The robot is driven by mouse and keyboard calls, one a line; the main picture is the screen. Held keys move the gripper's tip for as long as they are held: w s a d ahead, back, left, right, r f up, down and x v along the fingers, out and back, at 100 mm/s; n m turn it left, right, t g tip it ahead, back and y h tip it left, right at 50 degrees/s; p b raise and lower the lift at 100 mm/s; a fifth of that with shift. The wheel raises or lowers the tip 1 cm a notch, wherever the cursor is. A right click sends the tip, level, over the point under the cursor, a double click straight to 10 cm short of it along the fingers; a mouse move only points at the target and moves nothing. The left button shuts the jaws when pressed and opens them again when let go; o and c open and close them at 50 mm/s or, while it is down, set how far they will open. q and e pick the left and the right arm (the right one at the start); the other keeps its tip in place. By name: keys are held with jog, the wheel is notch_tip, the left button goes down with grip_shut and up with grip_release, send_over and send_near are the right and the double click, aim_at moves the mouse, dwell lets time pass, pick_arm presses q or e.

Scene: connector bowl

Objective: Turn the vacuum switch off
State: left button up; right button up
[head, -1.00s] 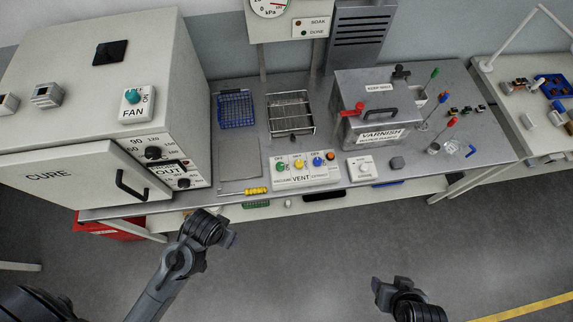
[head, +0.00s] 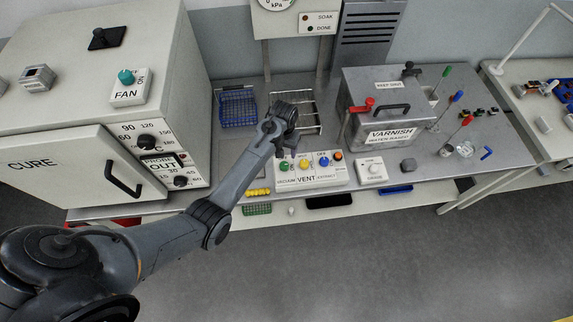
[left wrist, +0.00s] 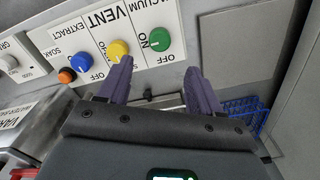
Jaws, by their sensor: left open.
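The vacuum switch is a green round knob (left wrist: 159,40) on a white control panel (head: 312,180), at the VACUUM label. In the left wrist view it lies ahead of my fingers, between their lines. It also shows in the head view as a green knob (head: 283,165), just below my gripper. I cannot tell surely which way its pointer is set. My left gripper (left wrist: 156,68) is open and empty, its two dark fingers spread toward the panel. In the head view my left gripper (head: 283,148) hangs over the panel's left end. My right gripper is out of view.
Beside the green knob are a yellow knob (left wrist: 117,50), a blue knob (left wrist: 83,65) and an orange button (left wrist: 66,76). A wire rack (head: 308,118) and a blue basket (head: 238,108) stand behind. The varnish tank (head: 390,115) is to the right, the cure oven (head: 75,165) left.

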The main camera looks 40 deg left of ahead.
aim_at(284, 164)
pick_arm(q)
notch_tip(284, 164, down, 9)
jog(key=shift+f+b, duration=0.1)
jog(key=shift+b, duration=0.25)
jog(key=shift+f, duration=0.6)
jog(key=c, duration=1.1)
jog(key=shift+o, duration=0.2)
